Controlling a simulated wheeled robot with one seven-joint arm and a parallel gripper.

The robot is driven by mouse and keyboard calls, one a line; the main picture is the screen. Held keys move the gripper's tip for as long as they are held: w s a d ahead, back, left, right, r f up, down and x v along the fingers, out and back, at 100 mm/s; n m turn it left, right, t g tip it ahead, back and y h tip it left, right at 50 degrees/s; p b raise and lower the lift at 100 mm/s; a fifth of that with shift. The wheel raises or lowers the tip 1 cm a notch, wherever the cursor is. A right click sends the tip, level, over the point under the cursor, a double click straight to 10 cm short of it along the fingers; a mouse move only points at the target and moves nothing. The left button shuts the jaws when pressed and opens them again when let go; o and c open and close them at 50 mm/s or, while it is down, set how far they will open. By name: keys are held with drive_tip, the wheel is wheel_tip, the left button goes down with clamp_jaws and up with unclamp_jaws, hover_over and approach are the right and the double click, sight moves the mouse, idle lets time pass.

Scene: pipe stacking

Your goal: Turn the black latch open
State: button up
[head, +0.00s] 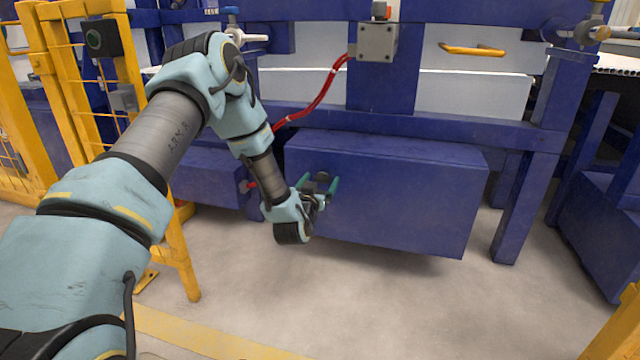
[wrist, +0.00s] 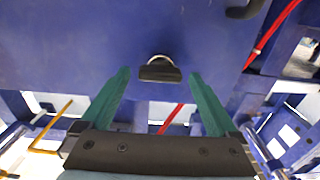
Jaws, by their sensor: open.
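The black latch (wrist: 159,72) is a small dark block with a rounded metal loop, on the face of a blue box (head: 400,195). In the wrist view it lies between the tips of my gripper's two green fingers, with a visible gap on either side. My gripper (head: 319,186) is open and empty, at the left part of the box's front in the head view. The fingers also show in the wrist view (wrist: 160,75). I cannot tell how far the tips are from the box face. In the head view my gripper largely hides the latch.
A second dark fitting (wrist: 245,9) sticks out from the box at the wrist view's top right. A red hose (head: 318,101) runs above the box to a grey junction box (head: 377,43). Yellow fencing (head: 75,90) stands left. The floor in front is clear.

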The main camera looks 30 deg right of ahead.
drive_tip(key=c, duration=1.4)
